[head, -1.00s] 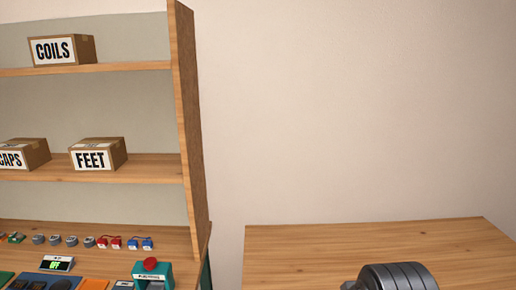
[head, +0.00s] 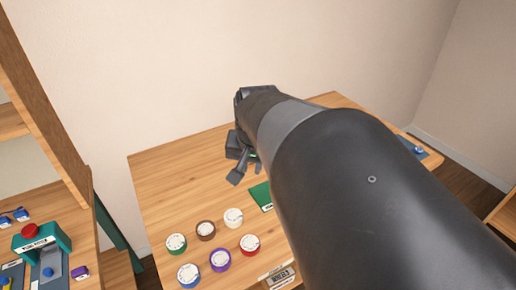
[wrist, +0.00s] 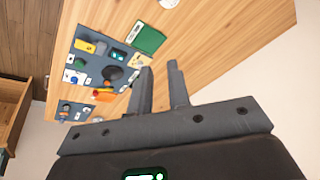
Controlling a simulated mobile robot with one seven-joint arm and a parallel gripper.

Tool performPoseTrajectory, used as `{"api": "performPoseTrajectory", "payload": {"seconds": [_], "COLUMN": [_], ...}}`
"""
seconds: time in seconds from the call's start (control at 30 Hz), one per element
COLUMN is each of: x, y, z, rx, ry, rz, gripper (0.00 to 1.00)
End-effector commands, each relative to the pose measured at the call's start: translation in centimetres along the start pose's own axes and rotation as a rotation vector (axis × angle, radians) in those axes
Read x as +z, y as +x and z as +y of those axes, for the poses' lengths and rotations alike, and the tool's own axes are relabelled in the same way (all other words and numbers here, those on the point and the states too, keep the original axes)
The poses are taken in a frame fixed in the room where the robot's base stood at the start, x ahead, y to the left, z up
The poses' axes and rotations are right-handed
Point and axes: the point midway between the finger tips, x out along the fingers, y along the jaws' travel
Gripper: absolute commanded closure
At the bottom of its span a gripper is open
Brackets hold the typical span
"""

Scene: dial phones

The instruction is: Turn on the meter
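My gripper (head: 245,170) is over the wooden table in the head view, partly hidden by my arm. In the wrist view its two fingers (wrist: 160,68) stand apart with bare wood between them, so it is open and empty. I cannot clearly pick out the meter. A small device with a lit teal display (wrist: 119,55) sits on a dark grey mat (wrist: 91,66) beyond the fingers in the wrist view; it may be the meter, but its label is too small to read. My gripper is apart from it. My arm hides this area in the head view.
Several coloured dials, such as a red one (head: 250,244), lie at the table's front left. A green board (head: 262,194) is near my gripper. A teal device with a red knob (head: 42,240) stands on the left bench beside a shelf. The table's back left is clear.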

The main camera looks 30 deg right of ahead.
Motion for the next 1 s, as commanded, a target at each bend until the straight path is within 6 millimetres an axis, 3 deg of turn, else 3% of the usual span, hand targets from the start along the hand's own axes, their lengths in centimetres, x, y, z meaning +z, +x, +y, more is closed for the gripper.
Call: {"api": "performPoseTrajectory", "payload": {"seconds": [0.2, 0.5, 0.73, 1.0], "x": [-4.5, -9.1, -11.0, -11.5], "y": [3.6, 8.7, 11.7, 12.8], "z": [3.6, 10.2, 14.7, 16.4], "rx": [0.041, 0.071, 0.078, 0.078], "ry": [0.271, 0.637, 0.848, 0.929], "rz": [-0.052, -0.112, -0.142, -0.151], "gripper": [1.00, 1.00, 1.00, 1.00]}}
